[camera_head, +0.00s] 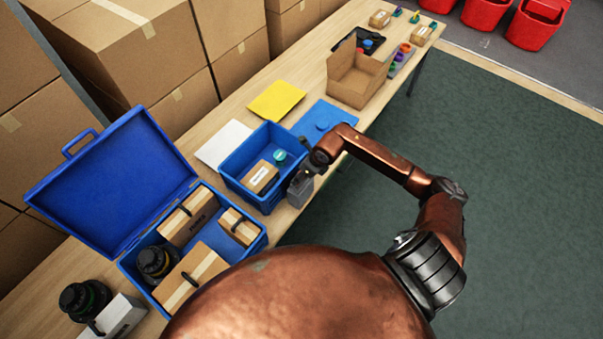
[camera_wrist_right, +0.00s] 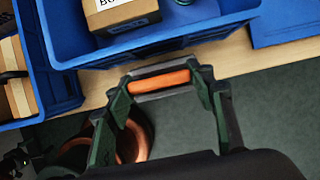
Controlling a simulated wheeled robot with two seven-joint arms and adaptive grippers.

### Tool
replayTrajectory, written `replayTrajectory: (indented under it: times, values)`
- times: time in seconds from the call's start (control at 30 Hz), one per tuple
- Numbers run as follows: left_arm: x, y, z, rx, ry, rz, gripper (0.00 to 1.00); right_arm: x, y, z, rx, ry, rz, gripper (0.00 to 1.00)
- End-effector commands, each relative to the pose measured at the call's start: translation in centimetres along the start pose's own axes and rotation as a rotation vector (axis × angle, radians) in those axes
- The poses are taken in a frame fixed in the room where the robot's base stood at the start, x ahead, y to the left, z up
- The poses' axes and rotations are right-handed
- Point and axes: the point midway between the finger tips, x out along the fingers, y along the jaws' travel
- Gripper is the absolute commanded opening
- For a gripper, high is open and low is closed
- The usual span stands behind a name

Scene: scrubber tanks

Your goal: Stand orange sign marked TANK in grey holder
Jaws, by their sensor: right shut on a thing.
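My right gripper (camera_head: 311,163) is over the near edge of the table, beside the blue open bin. In the right wrist view my right gripper (camera_wrist_right: 166,82) has its fingers shut on the two ends of the orange sign (camera_wrist_right: 160,82), seen edge-on from above. Its TANK lettering does not show. The grey holder (camera_head: 299,194) stands on the table edge directly below the gripper. In the wrist view, grey strips of the holder (camera_wrist_right: 165,95) show along both sides of the sign. I cannot tell how deep the sign sits in it.
The blue bin (camera_head: 233,178) with a labelled box stands just left of the holder. A blue open case (camera_head: 128,262) with boxes is farther left. A blue mat (camera_head: 338,112), a yellow sheet (camera_head: 276,101) and an open carton (camera_head: 352,90) lie beyond.

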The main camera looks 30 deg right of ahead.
Motion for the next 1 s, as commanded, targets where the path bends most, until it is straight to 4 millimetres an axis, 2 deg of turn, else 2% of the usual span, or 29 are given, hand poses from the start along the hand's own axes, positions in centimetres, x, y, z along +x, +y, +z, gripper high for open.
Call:
replayTrajectory:
  times: [1.0]
  values:
    - [1.18, -0.05, 0.17, 0.000, -0.001, -0.001, 0.89, 1.19, 0.03, -0.44, -0.001, -0.001, 0.000, 0.26]
